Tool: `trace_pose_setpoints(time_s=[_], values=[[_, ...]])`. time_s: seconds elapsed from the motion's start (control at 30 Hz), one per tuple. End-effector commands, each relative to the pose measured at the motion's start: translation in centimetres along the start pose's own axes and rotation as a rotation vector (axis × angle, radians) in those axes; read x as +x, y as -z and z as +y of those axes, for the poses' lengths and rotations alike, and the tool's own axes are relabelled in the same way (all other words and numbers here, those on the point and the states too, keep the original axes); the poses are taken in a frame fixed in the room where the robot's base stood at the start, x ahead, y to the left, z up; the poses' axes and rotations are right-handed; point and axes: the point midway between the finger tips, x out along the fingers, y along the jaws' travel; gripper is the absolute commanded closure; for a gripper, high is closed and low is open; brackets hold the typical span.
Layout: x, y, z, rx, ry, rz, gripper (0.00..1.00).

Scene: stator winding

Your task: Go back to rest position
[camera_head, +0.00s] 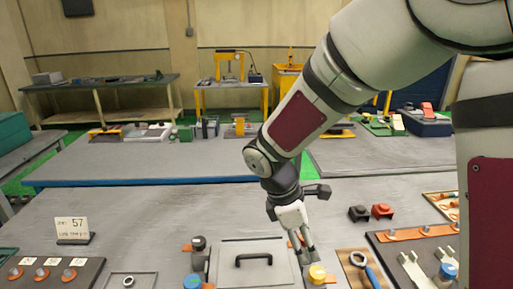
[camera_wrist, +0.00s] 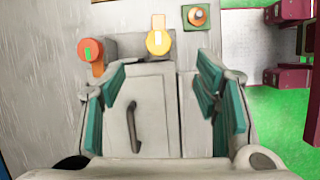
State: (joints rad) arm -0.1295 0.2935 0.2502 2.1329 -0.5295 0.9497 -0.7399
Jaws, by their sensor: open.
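My gripper (camera_head: 303,250) points down over the right side of a grey lidded box (camera_head: 231,248) with a black handle (camera_head: 253,260). In the wrist view, my gripper (camera_wrist: 163,88) is open, its teal-padded fingers apart. Nothing is between the pads, and the box lid (camera_wrist: 160,112) with its handle (camera_wrist: 134,127) shows below them. A yellow-capped knob (camera_head: 317,274) is close to the fingertips in the head view. It shows beyond the fingers in the wrist view (camera_wrist: 158,42). Whether the fingers touch anything is unclear.
A blue-capped knob (camera_head: 192,282) and a black one (camera_head: 199,243) stand left of the box. Black (camera_head: 358,213) and red (camera_head: 381,211) blocks, and a ring tool (camera_head: 365,268), lie at right. The table between sign and box is clear.

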Motion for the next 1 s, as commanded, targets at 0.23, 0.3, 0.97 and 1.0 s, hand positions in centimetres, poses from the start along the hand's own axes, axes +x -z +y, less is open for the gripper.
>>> trace_pose_setpoints(time_s=[0.23,0.3,0.97,1.0], values=[[-5.2,-5.1,-2.7,0.391,-0.062,0.097,0.43],[-6.5,-6.4,-3.9,0.519,-0.076,0.138,0.43],[-13.6,-12.4,-14.5,1.473,-0.071,0.647,0.43],[-13.7,-12.4,-14.7,1.492,-0.066,0.662,0.43]])
